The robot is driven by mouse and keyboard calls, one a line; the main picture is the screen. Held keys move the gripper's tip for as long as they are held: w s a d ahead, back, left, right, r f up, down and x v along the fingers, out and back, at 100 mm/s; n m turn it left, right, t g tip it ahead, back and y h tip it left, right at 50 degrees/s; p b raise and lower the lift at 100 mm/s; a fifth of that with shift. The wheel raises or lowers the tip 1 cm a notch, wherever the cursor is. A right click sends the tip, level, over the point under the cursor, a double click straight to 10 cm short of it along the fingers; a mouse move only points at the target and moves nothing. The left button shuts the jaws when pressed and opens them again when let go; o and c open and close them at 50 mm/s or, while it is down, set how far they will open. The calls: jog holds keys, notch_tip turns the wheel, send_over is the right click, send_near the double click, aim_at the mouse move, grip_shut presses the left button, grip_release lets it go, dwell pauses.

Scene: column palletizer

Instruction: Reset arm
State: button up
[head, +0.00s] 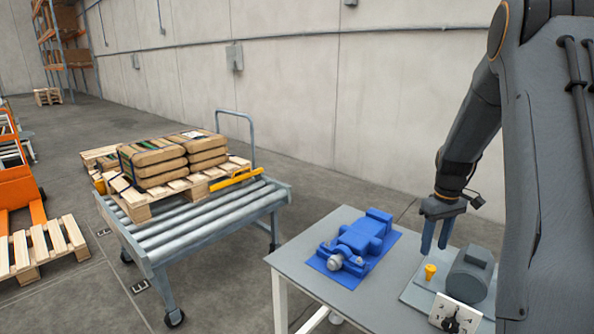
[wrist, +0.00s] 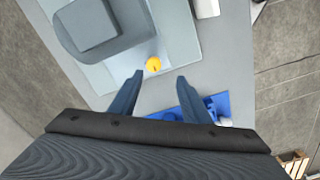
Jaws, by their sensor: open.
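My gripper (head: 436,236) is open and empty above the grey table (head: 285,262). Its two blue-grey fingers point down, and they also show in the wrist view (wrist: 154,100) with a gap between them. A small yellow knob (head: 430,271) stands on a grey plate just below the fingers; in the wrist view the yellow knob (wrist: 153,64) lies ahead of the gap, apart from the fingers. A grey motor-like block (head: 469,272) is right of the knob. A blue vise-like fixture (head: 352,243) on a blue mat is left of the gripper.
A roller cart (head: 196,217) stands left of the table, bearing a wooden pallet with stacked brown sacks (head: 165,160). A white dial panel (head: 455,315) is at the table's front. An orange pallet truck (head: 18,190) is far left. Open floor lies between cart and wall.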

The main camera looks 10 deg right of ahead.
jog(key=s+a+r+m, duration=0.15)
jog(key=s+a, duration=0.25)
jog(key=a, duration=0.4)
jog(key=s+a+r+n, duration=0.1)
jog(key=s+a+r, duration=0.25)
jog(key=a, duration=0.55)
jog(key=s+a+m+t, duration=0.1)
jog(key=s+a+m, duration=0.1)
jog(key=s+a, duration=0.9)
jog(key=s, duration=0.3)
jog(key=shift+s, duration=0.25)
